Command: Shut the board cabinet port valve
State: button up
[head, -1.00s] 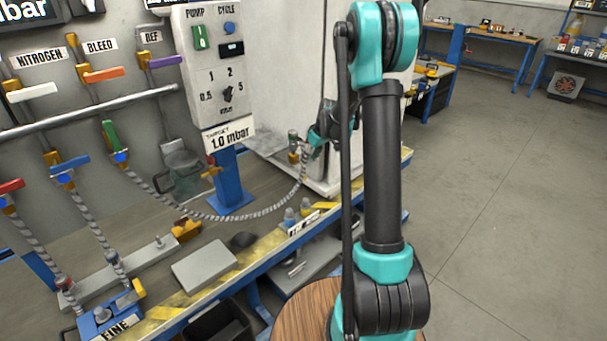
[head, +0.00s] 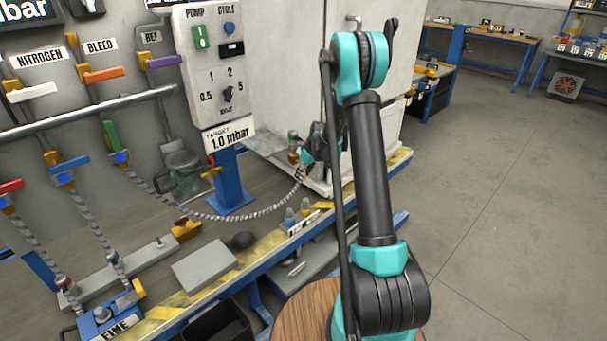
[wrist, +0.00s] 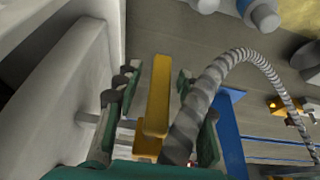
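The board cabinet is the large pale box (head: 290,75) behind the bench in the head view. At its lower front corner a port with a brass fitting meets the ribbed grey hose (head: 240,216). In the wrist view the yellow valve handle (wrist: 156,100) points away from me, beside the hose (wrist: 205,95). My gripper (wrist: 160,95) is open, with its dark-padded teal fingers on either side of the handle. Gaps show beside the handle, so I see no grip on it. In the head view my gripper (head: 308,152) is small and partly hidden by my arm.
A control post (head: 214,75) with pump switch and target sign stands left of the cabinet. Colored-handled valves (head: 100,74) line the wall panel. The floor at right is open.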

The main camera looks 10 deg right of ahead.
grip_shut()
dwell(0.3)
jog(key=shift+s+a+m+g+y, duration=0.15)
jog(key=shift+g+y, duration=0.25)
jog(key=shift+y, duration=0.2)
jog(key=shift+s+a+m+g+y, duration=0.15)
jog(key=shift+g+y, duration=0.25)
jog(key=shift+y, duration=0.2)
jog(key=shift+s+a+r+g+y, duration=0.2)
jog(key=shift+a+g+y, duration=0.2)
jog(key=shift+y, duration=0.2)
grip_release()
jog(key=shift+d, duration=0.1)
